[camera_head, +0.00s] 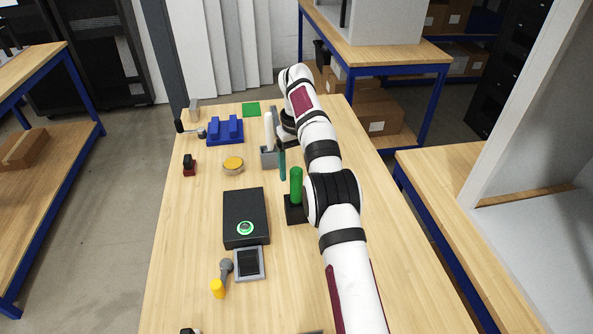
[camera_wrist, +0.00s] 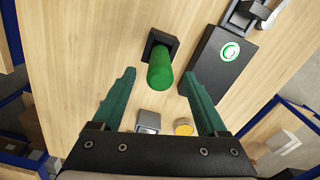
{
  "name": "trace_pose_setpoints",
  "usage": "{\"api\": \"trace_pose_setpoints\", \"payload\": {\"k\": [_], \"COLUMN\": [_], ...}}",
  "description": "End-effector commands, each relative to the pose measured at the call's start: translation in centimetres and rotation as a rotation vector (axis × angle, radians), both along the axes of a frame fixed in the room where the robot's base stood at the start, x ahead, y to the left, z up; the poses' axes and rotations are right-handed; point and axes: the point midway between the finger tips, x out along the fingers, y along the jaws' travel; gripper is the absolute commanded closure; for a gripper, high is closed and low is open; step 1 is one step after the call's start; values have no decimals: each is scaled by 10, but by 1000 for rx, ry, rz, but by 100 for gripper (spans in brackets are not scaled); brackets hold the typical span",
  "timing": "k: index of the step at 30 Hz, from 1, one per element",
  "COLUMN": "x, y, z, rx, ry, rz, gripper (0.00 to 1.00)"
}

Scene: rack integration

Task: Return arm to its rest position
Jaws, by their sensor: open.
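My gripper (camera_wrist: 160,82) is open and empty, with its two dark green fingers spread apart in the wrist view. In the head view my white arm reaches over the right side of the table and bends at the far end, where a green finger (camera_head: 282,166) points down. A green cylinder (camera_wrist: 160,70) stands in a black square base (camera_wrist: 159,41), ahead of the gap between the fingers and apart from both. The cylinder also shows in the head view (camera_head: 296,186), just left of my arm. Part of its base is hidden by the arm.
A black box (camera_head: 240,210) with a lit green button sits mid-table beside a grey-framed device (camera_head: 249,264). A yellow-topped disc (camera_head: 233,164), a blue fixture (camera_head: 226,132) and a grey holder (camera_head: 268,156) stand farther back. The wooden table (camera_head: 400,275) is clear right of my arm.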

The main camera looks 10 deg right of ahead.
Motion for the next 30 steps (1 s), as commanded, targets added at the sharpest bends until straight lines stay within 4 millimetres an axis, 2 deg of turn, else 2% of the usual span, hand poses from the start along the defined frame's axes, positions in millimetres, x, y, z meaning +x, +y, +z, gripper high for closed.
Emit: {"api": "trace_pose_setpoints", "payload": {"k": [9, 11, 14, 15, 17, 18, 20, 21, 24, 27, 30], "x": [-1, -7, -38, -62, -106, -139, -192, -229, -317, -383, -421], "y": [0, 1, 5, 8, 13, 15, 20, 23, 30, 36, 39], "z": [4, 16, 57, 78, 103, 115, 125, 126, 112, 86, 64], "rx": [1, 5, 21, 32, 50, 61, 77, 88, 113, 132, 142], "ry": [-2, -2, 3, 5, 12, 16, 25, 31, 46, 60, 72], "rz": [-5, -23, -97, -145, -225, -278, -360, -415, -546, -651, -716], "gripper": [24, 24, 24, 24, 24, 24, 24, 24, 24, 24, 24]}}
